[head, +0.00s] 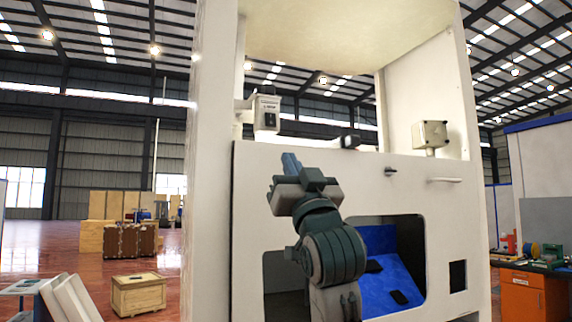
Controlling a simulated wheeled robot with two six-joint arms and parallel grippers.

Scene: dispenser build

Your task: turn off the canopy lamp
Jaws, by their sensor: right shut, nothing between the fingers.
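The canopy (345,30) spans the top of the white dispenser cabinet, its underside pale cream. I cannot make out a separate lamp, nor tell for sure whether it is lit. A small white box with a dark switch-like face (267,113) is mounted above the front panel at left. My right gripper (291,162) points up, shut and empty, in front of the panel. It appears below and slightly right of the switch box, apart from it in the picture. My left gripper is not in view.
The cabinet's front panel (370,180) has an opening with a blue chute (385,265). A grey box (430,135) and a small handle (444,181) are at right. A wooden crate (138,294) stands on the floor at left. An orange-fronted workbench (522,298) is at right.

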